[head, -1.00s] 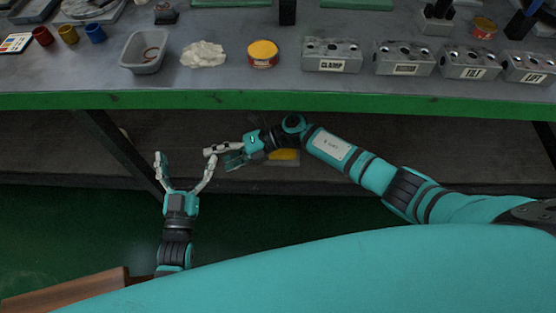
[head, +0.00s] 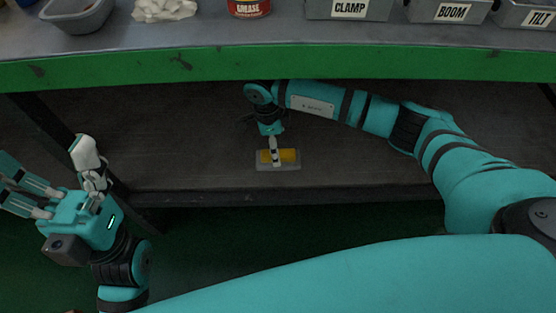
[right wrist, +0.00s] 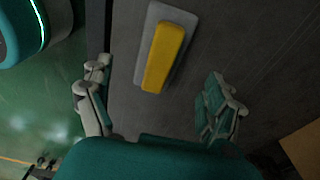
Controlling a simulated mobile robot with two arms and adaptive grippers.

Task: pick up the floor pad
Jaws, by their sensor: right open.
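The floor pad (head: 290,167) is a flat grey pad with a yellow handle on top. It lies on the dark lower shelf under the bench, near the shelf's front edge. My right gripper (head: 273,150) points down over the pad. In the right wrist view the pad (right wrist: 163,57) sits between the two spread fingers of my right gripper (right wrist: 161,76), with a gap on each side. My right gripper is open and holds nothing. My left gripper (head: 48,160) is open and empty at the left, in front of the shelf.
The green bench edge (head: 200,68) runs above the lower shelf (head: 190,155). A dark bench leg (head: 45,125) stands at the left. The shelf around the pad is bare.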

